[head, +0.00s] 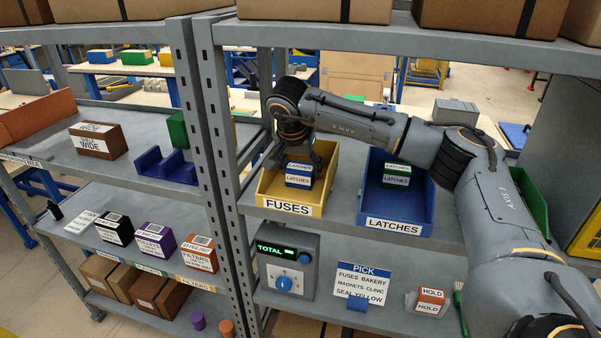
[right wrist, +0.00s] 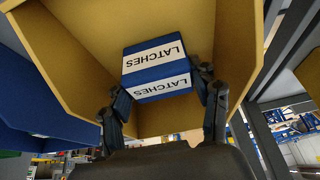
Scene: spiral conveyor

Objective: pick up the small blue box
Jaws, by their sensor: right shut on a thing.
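The small blue box (head: 299,175) has white LATCHES labels on two faces. It is in the yellow bin (head: 320,195) labelled FUSES, on the shelf. My right gripper (head: 298,158) reaches down into this bin from above. In the right wrist view the blue box (right wrist: 160,75) is between the two fingers of my right gripper (right wrist: 164,95), which is shut on it. The yellow bin walls (right wrist: 70,40) surround it there. Whether the box touches the bin floor is hard to tell. My left gripper is not in view.
A blue bin (head: 400,224) labelled LATCHES stands just right, holding a green box (head: 397,170). A green bin (head: 530,200) is partly behind my right arm. Shelf posts (head: 205,130) stand left; boxes fill the shelf above. Below are a TOTAL device (head: 287,265) and a PICK sign (head: 361,283).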

